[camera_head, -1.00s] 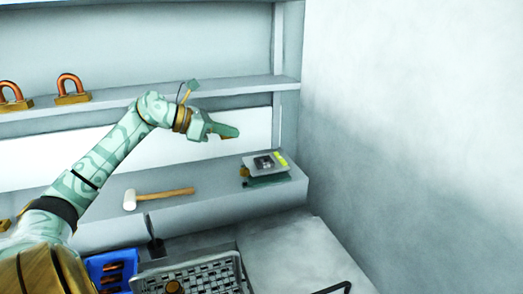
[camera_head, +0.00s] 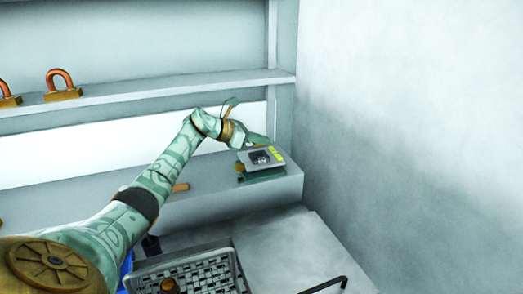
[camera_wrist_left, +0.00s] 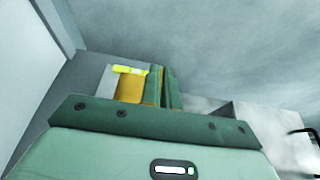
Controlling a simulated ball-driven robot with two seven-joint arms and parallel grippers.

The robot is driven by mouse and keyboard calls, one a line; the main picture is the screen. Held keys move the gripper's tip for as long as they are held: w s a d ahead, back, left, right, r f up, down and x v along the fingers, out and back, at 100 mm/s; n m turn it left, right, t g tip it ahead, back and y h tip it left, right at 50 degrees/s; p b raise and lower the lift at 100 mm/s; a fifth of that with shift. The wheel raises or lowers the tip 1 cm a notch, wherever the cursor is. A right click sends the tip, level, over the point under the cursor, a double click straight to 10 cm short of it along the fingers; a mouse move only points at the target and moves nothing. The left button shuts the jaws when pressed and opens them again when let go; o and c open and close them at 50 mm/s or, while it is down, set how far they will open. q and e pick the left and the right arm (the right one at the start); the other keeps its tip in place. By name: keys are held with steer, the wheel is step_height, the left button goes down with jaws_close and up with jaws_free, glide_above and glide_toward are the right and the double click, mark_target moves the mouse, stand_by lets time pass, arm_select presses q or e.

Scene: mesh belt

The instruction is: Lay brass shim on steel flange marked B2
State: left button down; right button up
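My left gripper (camera_head: 262,141) is over the right end of the lower shelf, close behind a grey device with yellow tags (camera_head: 262,158). In the left wrist view, its two green fingers (camera_wrist_left: 162,70) are close together. A brass-coloured surface (camera_wrist_left: 130,89) lies against the left finger; I cannot tell whether it is the shim or part of the finger. The grey device's yellow tag (camera_wrist_left: 128,70) shows beyond it. I cannot make out a steel flange or a B2 mark. My right gripper is out of view.
Brass-and-copper padlocks (camera_head: 63,86) stand on the upper shelf (camera_head: 180,90). A mallet handle (camera_head: 181,187) shows beside my arm. A grey mesh basket (camera_head: 232,262) below holds a round brass-coloured piece (camera_head: 169,286). A black bar (camera_head: 328,284) is at lower right, and the wall is at right.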

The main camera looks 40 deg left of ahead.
mark_target(261, 159)
arm_select(q)
steer(key=f, duration=0.3)
steer(key=shift+w+f, duration=0.2)
steer(key=shift+f, duration=0.05)
steer(key=shift+f+b, duration=0.6)
steer(key=shift+b, duration=0.05)
steer(key=c, duration=1.6)
jaws_free()
steer(key=shift+c, duration=0.2)
steer(key=shift+r, duration=0.15)
